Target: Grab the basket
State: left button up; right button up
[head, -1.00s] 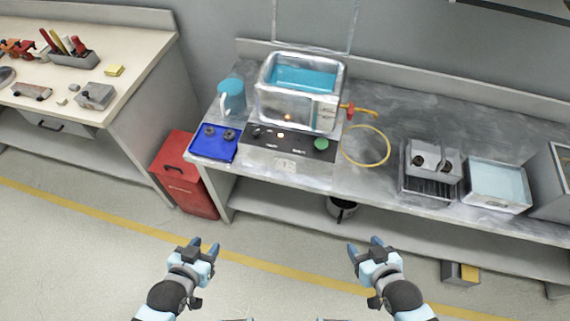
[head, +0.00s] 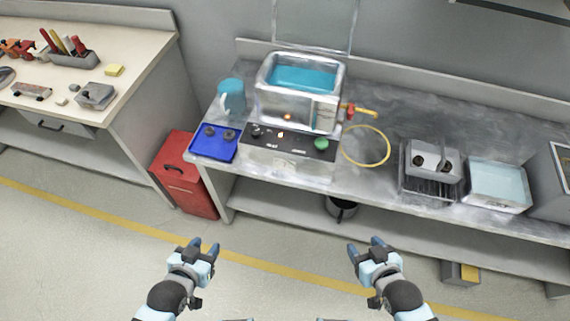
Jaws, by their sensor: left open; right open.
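A small grey metal container (head: 448,166), which looks like the basket, sits on a dark slatted rack (head: 428,187) on the right part of the steel bench. Two dark round shapes show in it. Its mesh and handle are too small to make out clearly. My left gripper (head: 203,246) is open and empty, above the floor in front of the bench. My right gripper (head: 369,246) is open and empty, also over the floor, below and left of the container in the picture. Both are well apart from it.
A tank of blue liquid (head: 303,79) stands on the bench (head: 385,130) behind a control panel. A blue tray (head: 214,152), a blue jug (head: 231,97), a yellow ring (head: 388,147) and a water-filled tray (head: 497,186) are also there. A red bin (head: 186,175) stands at left.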

aim_at(432, 153)
jog(key=z, duration=1.3)
